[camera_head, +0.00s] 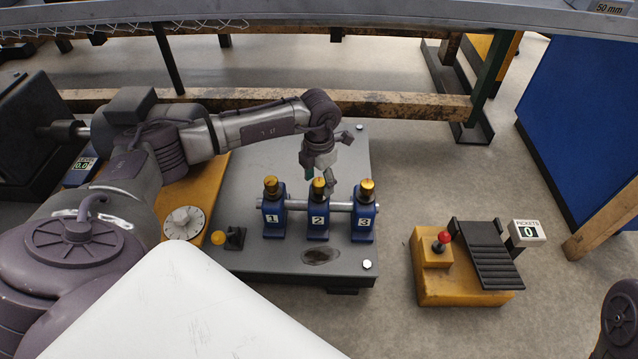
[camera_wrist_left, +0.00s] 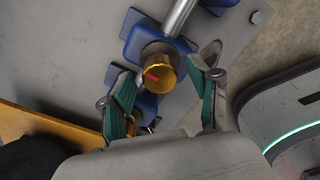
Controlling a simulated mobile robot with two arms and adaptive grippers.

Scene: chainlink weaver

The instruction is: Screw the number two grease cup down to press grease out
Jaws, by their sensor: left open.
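The number two grease cup (camera_head: 319,188) is a brass cap on the middle blue bearing block (camera_head: 317,221), which carries a 2 label. In the left wrist view a brass cup (camera_wrist_left: 158,68) with a red mark on top appears to be the same one. My left gripper (camera_head: 320,174) points down close to this cup. Its fingers are open, one on each side of the cup in the left wrist view, with gaps showing. Whether the fingertips are level with the cap is unclear. My right gripper is out of view.
Blocks 1 (camera_head: 274,218) and 3 (camera_head: 362,222) with brass cups stand close on either side along a steel shaft (camera_head: 340,206). A yellow button (camera_head: 218,238) sits front left. A yellow pedestal (camera_head: 462,285) with a red-knobbed lever and a counter reading 0 stands right.

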